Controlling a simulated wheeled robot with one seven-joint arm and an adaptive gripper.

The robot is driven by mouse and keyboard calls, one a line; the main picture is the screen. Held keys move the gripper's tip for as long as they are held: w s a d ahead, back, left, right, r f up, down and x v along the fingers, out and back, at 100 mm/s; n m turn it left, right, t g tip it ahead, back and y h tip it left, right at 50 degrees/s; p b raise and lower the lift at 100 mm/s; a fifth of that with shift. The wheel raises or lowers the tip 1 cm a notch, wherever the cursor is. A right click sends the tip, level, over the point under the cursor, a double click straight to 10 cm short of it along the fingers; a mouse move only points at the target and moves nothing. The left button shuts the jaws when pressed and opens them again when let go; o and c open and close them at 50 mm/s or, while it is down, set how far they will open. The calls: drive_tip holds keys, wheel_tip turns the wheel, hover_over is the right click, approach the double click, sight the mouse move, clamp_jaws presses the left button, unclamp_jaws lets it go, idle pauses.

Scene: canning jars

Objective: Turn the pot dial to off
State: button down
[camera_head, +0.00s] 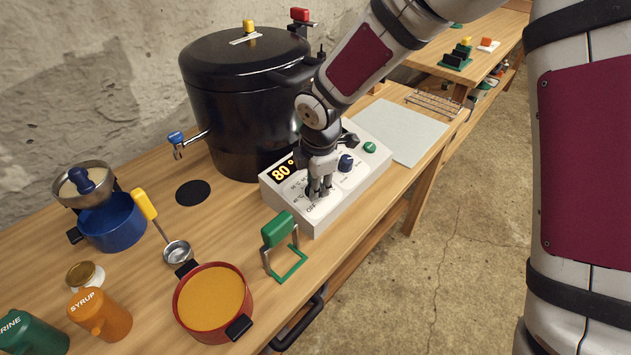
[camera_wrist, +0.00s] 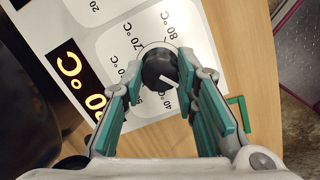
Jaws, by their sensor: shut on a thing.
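The white control box (camera_head: 312,222) stands in front of the big black pot (camera_head: 235,110). Its display reads 80°. The black temperature dial (camera_wrist: 158,70) sits among printed temperatures in the wrist view, and its white pointer line slants to the lower right. My gripper (camera_head: 319,192) points down over the near left part of the box and is shut on this dial, with a green-padded finger on each side in the wrist view. In the head view the gripper hides the dial, and an "OFF" label shows close by it.
A dark blue knob (camera_head: 346,162) and a green button (camera_head: 370,147) sit further right on the box. A red pot (camera_head: 213,300), ladle (camera_head: 177,252) and blue pot (camera_head: 112,222) stand left. A pale mat (camera_head: 400,130) lies clear at right.

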idle(0.3)
drive_tip(key=c, duration=1.2)
unclamp_jaws()
drive_tip(key=shift+c, duration=0.2)
drive_tip(key=shift+r, duration=0.1)
drive_tip(key=v, duration=1.1)
drive_tip(key=shift+r, duration=0.4)
